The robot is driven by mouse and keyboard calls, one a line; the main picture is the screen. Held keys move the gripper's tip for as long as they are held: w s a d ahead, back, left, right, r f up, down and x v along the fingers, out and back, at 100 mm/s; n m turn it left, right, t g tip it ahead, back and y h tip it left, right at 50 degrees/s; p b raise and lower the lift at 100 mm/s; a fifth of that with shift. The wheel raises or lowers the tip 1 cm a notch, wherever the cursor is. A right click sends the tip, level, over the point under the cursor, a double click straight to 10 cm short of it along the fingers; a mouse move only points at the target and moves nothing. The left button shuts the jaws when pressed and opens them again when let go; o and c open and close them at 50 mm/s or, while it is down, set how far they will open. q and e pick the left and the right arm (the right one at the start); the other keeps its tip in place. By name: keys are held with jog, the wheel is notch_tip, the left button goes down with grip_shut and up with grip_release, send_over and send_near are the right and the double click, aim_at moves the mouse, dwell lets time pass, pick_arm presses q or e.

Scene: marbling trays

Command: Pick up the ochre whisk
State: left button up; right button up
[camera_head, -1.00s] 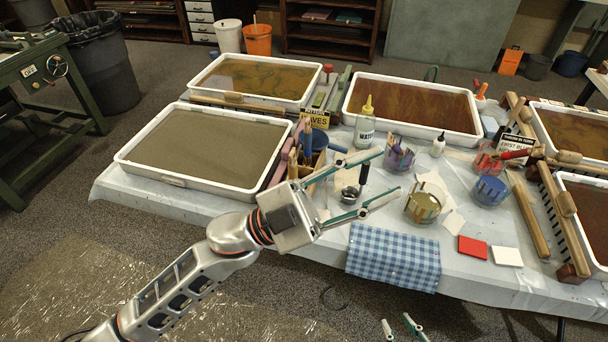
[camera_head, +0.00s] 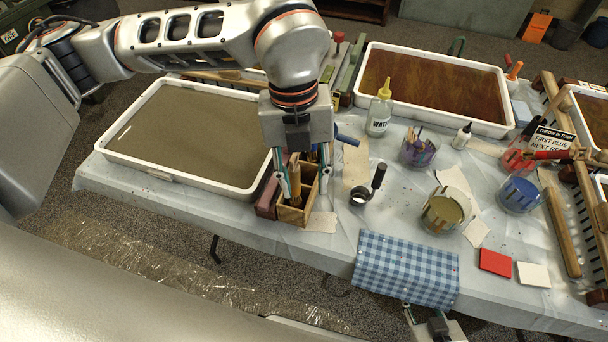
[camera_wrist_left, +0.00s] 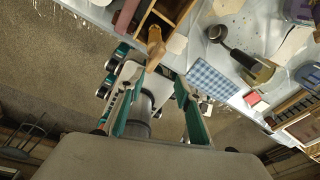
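A tan, ochre-coloured whisk (camera_head: 294,180) stands in a wooden caddy (camera_head: 297,215) near the table's front edge. My left gripper (camera_head: 304,182) points down over the caddy, open, with its fingers on either side of the whisk's upper part. In the left wrist view the whisk (camera_wrist_left: 155,45) sticks up from the caddy (camera_wrist_left: 172,10), just beyond the gap between the open left fingertips (camera_wrist_left: 158,72). I cannot tell whether a finger touches it. The whisk's lower end is hidden in the caddy. My right gripper (camera_head: 428,320) is partly visible below the table front, its fingers apart.
A grey-filled tray (camera_head: 190,172) lies left of the caddy, with a reddish block (camera_head: 267,198) between. Right of it are a metal cup (camera_head: 360,196) with a dark handle, an ochre jar (camera_head: 442,213), a blue jar (camera_head: 519,194) and a water bottle (camera_head: 379,115). A checked cloth (camera_head: 405,270) hangs in front.

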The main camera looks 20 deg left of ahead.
aim_at(295, 183)
pick_arm(q)
jog(key=shift+n+t+y, duration=0.4)
jog(key=shift+n+y, duration=0.1)
jog(key=w+a, duration=0.1)
jog(key=w+a+r, duration=0.1)
jog(key=w, duration=0.1)
jog(key=shift+a, duration=0.25)
jog(key=shift+w+a+f, duration=0.1)
jog(key=shift+a+f, duration=0.05)
jog(key=shift+f, duration=0.85)
jog(key=f, duration=0.5)
jog(key=shift+w+f, duration=0.2)
jog(key=shift+f, duration=0.15)
jog(key=shift+c, duration=0.4)
grip_shut()
